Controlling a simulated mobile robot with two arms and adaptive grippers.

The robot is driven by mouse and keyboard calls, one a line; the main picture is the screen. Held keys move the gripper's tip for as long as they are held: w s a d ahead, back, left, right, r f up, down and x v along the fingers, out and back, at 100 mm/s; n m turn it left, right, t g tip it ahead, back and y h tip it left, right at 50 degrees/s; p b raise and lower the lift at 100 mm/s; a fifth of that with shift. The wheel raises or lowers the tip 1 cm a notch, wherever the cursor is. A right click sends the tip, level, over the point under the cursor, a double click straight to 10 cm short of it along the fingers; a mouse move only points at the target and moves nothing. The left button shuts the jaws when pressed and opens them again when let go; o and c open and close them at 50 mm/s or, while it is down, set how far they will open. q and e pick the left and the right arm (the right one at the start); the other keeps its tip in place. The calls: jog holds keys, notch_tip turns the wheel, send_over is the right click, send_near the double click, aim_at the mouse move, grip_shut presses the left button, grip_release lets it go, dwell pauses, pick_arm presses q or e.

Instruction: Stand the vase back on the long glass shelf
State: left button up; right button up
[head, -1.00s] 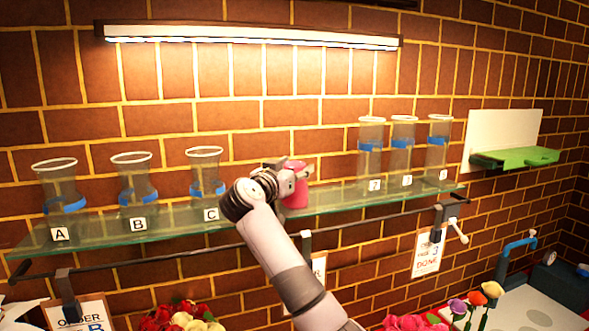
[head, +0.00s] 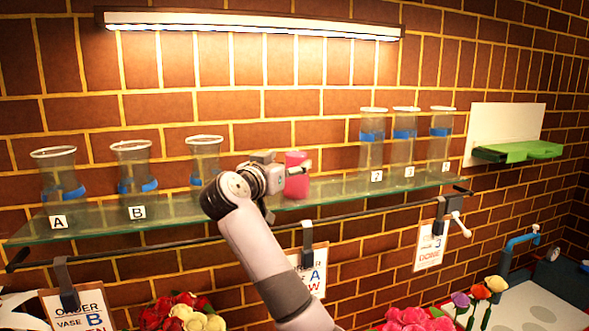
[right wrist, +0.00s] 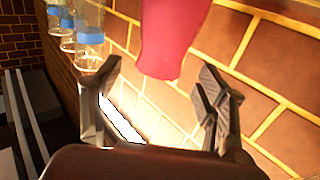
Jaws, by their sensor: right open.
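The pink vase (head: 297,188) looks upright at the middle of the long glass shelf (head: 335,197), in the gap between two groups of glass vases. Its lower end appears to meet the shelf; the gripper hides part of its side. My right gripper (head: 303,169) is at the vase's upper part. In the right wrist view the fingers (right wrist: 156,92) are spread wide, and the pink vase (right wrist: 172,38) lies between and beyond them with a gap on both sides. My left gripper is not in view.
Clear vases with blue bands, two tagged A (head: 60,190) and B (head: 135,185), stand left on the shelf; several more (head: 405,150) stand right. A dark rail (head: 350,212) with hanging order cards runs below. Flowers (head: 180,315) are underneath.

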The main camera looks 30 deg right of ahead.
jog(key=b+v, duration=0.2)
jog(key=v, duration=0.5)
jog(key=shift+a, duration=0.1)
